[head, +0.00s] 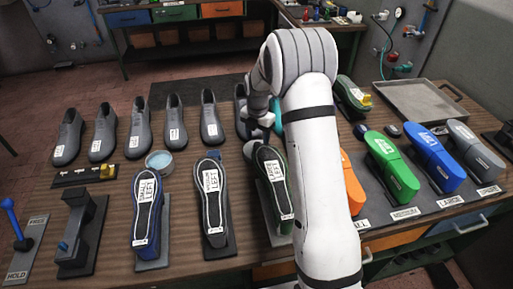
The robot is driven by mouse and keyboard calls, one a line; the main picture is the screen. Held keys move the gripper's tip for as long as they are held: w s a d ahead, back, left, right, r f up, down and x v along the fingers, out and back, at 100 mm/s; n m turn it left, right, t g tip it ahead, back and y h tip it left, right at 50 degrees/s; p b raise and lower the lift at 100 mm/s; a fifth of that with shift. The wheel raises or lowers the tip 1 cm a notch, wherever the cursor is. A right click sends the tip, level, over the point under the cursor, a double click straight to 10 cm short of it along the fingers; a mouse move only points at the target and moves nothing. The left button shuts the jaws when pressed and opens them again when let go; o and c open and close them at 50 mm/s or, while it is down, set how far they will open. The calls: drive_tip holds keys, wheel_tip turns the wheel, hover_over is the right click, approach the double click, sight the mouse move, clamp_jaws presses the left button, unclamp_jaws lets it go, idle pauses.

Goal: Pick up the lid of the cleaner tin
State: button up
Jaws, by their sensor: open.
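A small round tin (159,162) with a pale blue top and a grey rim stands on the wooden table, left of the middle. I take it for the cleaner tin. I cannot tell if the blue is its lid or its contents, and I make out no separate lid. My gripper (262,122) is to the right of the tin and apart from it, over the back middle of the table near a grey shoe. My white arm largely hides it. A teal patch (277,113) shows beside it; I cannot tell what it is.
Grey shoes (169,122) stand in a row behind the tin. Labelled lasts on stands, such as the blue "small left" one (147,212), are in front. Coloured lasts (434,160) and a metal tray (425,103) are right.

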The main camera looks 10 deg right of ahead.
drive_tip(key=shift+f, duration=1.35)
drive_tip(key=shift+c, duration=0.4)
drive_tip(key=c, duration=0.8)
